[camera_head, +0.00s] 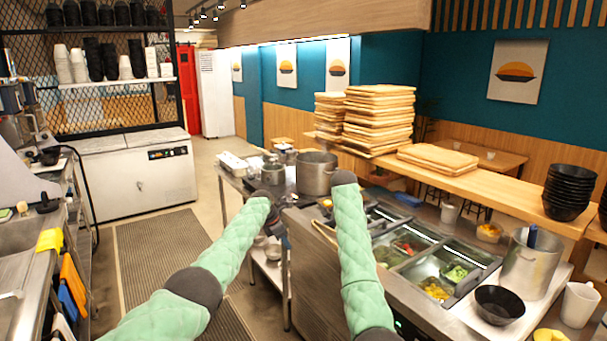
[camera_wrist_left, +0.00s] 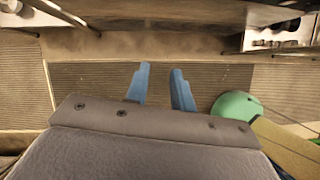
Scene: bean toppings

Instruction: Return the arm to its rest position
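My left arm with its green padded sleeve (camera_head: 232,245) reaches forward from the lower left in the head view. Its dark gripper (camera_head: 277,228) points downward beside the counter's left end, mostly small and dark there. In the left wrist view the left gripper (camera_wrist_left: 160,68) shows two blue fingers set apart with nothing between them, over the floor. My right arm, also green-sleeved (camera_head: 352,245), stretches forward over the counter. Its gripper is hidden behind the arm's far end.
Food bins (camera_head: 425,262) and a black bowl (camera_head: 499,305) sit on the right counter. A metal pot (camera_head: 316,174) stands beyond my arms. Stacked wooden trays (camera_head: 379,120) rest on the ledge. A steel counter (camera_head: 22,240) lies left. The matted floor (camera_head: 165,255) between is clear.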

